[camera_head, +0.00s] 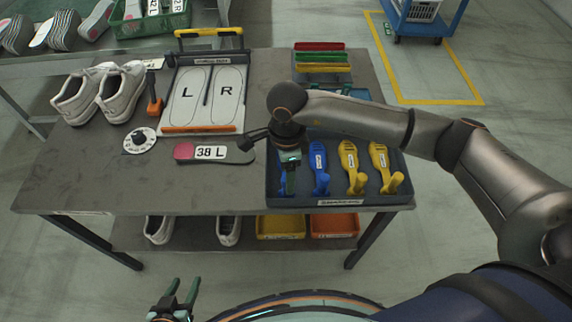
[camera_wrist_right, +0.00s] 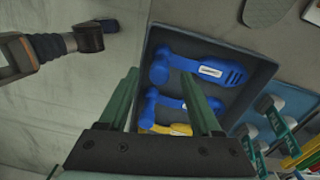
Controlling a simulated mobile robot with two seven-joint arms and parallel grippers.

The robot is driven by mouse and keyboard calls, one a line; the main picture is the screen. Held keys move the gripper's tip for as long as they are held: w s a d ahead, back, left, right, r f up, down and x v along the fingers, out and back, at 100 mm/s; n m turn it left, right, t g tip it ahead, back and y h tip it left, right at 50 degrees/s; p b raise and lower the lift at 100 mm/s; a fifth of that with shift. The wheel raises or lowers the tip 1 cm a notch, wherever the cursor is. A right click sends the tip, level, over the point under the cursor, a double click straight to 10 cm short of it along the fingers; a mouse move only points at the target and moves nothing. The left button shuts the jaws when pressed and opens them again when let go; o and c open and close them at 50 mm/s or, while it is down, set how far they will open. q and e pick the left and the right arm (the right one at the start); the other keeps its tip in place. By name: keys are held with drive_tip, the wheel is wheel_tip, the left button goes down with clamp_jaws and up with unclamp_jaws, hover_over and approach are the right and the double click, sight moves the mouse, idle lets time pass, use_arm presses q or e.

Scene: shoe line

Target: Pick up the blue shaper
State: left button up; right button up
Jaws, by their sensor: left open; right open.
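The tray (camera_head: 272,197) at the table's front right holds two blue shapers and two yellow ones in a row. The leftmost blue shaper (camera_head: 283,183) is mostly hidden under my right gripper (camera_head: 289,162); the other blue shaper (camera_head: 320,168) is in clear view. In the right wrist view, a blue shaper (camera_wrist_right: 212,66) lies with its knob end between the open fingertips of my right gripper (camera_wrist_right: 160,73). The second blue shaper (camera_wrist_right: 170,102) shows partly behind the fingers. I cannot tell any contact. My left gripper (camera_head: 178,296) is open and empty, low in front of the table.
Yellow shapers (camera_head: 349,165) lie to the right in the tray. A 38 L insole (camera_head: 215,152) lies just left of it. Behind are an L/R board (camera_head: 207,98), white shoes (camera_head: 120,95), a dial (camera_head: 139,140) and coloured bars (camera_head: 322,57). The table's left front is clear.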

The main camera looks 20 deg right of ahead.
drive_tip(key=shift+s+f, duration=0.1)
drive_tip(key=shift+f, duration=1.4)
drive_tip(key=shift+c, duration=0.3)
clamp_jaws()
